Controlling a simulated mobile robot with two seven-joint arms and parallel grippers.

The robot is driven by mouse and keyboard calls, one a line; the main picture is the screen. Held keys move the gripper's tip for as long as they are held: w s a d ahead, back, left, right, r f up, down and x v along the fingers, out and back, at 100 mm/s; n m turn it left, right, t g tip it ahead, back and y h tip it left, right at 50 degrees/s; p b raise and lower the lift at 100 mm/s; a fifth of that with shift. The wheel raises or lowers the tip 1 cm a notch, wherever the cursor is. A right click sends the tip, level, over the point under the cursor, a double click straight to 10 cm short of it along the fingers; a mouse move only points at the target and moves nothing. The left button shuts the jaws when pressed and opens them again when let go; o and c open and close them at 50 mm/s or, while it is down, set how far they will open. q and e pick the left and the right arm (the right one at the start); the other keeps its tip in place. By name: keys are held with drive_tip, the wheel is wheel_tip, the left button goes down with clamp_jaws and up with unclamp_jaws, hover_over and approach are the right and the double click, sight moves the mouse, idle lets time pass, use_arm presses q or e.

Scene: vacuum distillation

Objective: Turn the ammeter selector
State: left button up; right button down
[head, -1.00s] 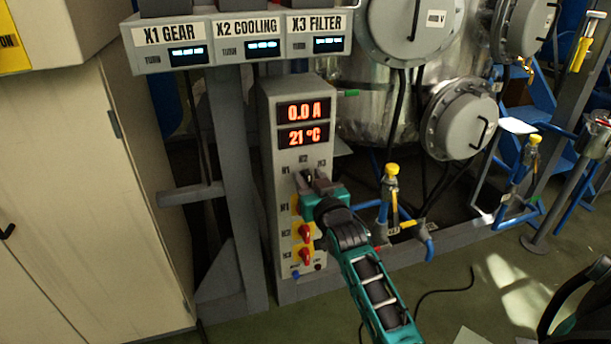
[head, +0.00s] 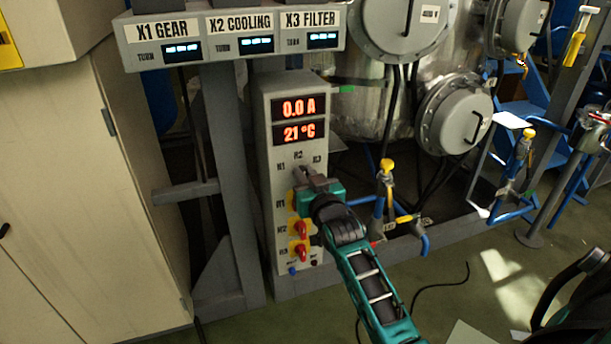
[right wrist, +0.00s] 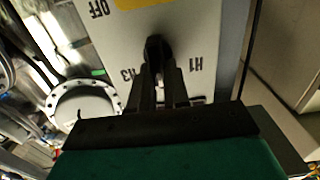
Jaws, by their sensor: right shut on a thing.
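The ammeter selector (right wrist: 157,48) is a small dark knob on the front of the grey control box (head: 265,150). In the right wrist view it stands between upside-down labels H1 and H3. My right gripper (head: 307,178) is at the upper part of the box front, just below the H1, H2 and H3 labels. In the right wrist view its two dark fingers (right wrist: 159,76) are shut on the selector. In the head view the gripper hides most of the knob. The display (head: 299,107) above reads 0.0 A, with 21 °C under it. My left gripper is out of view.
Red rotary switches (head: 301,229) on yellow plates sit below my gripper. A shelf of X1, X2 and X3 indicators (head: 238,60) overhangs the box. A yellow-topped valve (head: 387,166) on blue pipes stands to the right. A beige cabinet (head: 70,190) fills the left.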

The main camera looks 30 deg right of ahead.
drive_tip(key=shift+r, duration=0.1)
drive_tip(key=n+p, duration=0.1)
drive_tip(key=n, duration=0.2)
drive_tip(key=n+p, duration=0.2)
drive_tip(key=n, duration=0.1)
drive_tip(key=a+n+p, duration=0.1)
drive_tip(key=n, duration=0.2)
drive_tip(key=shift+w+f+n+p, duration=0.15)
drive_tip(key=shift+f+n+p, duration=0.1)
drive_tip(key=shift+n+p, duration=0.15)
idle(0.5)
drive_tip(key=c, duration=1.1)
unclamp_jaws()
drive_tip(key=shift+f, duration=0.1)
